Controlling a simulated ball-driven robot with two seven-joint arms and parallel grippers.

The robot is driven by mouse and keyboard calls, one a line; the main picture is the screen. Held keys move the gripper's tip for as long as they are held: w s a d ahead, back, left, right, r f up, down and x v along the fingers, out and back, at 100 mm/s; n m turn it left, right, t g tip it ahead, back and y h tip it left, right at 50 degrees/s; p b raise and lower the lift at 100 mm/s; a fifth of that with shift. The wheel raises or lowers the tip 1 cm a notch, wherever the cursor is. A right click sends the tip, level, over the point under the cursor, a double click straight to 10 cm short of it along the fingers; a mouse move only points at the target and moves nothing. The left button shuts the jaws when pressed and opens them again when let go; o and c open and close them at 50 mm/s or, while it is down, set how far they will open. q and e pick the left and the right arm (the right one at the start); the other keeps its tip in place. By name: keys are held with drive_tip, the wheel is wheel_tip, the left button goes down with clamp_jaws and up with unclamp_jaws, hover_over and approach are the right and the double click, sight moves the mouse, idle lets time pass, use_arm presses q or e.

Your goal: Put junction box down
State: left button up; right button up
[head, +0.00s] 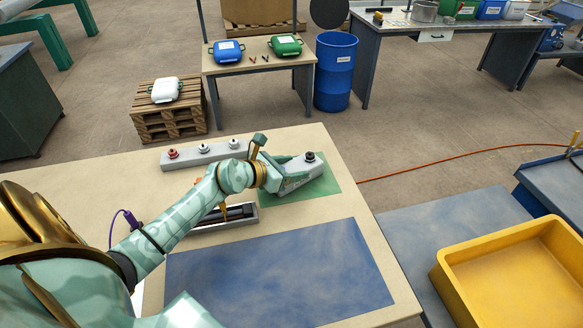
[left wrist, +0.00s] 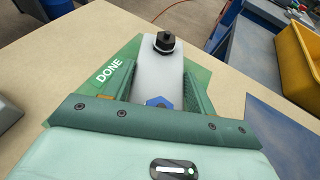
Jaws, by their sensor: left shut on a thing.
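The junction box is a grey block with a black fitting on its far end (head: 310,157). It also shows in the left wrist view (left wrist: 156,72), with a blue part near the palm. My left gripper (head: 290,176) is shut on it, one green finger along each side. The box is over the green mat (head: 326,187), which is marked DONE (left wrist: 104,78) in the left wrist view. I cannot tell whether its underside touches the mat. The gripper hides part of the box. My right gripper is not in view.
A grey strip with red and white fittings (head: 203,154) lies behind my left arm. A grey tray with dark bars (head: 236,217) lies below the arm. A blue mat (head: 285,275) is bare at the front. A yellow bin (head: 515,270) stands off the table's right edge.

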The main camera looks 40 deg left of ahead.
use_arm(q)
drive_tip(key=o, duration=1.3)
drive_tip(key=shift+f, duration=0.1)
drive_tip(key=shift+s+r, duration=0.25)
drive_tip(key=shift+r, duration=0.1)
drive_tip(key=p+v, duration=0.3)
drive_tip(key=v, duration=0.8)
drive_tip(key=shift+s+a, duration=0.15)
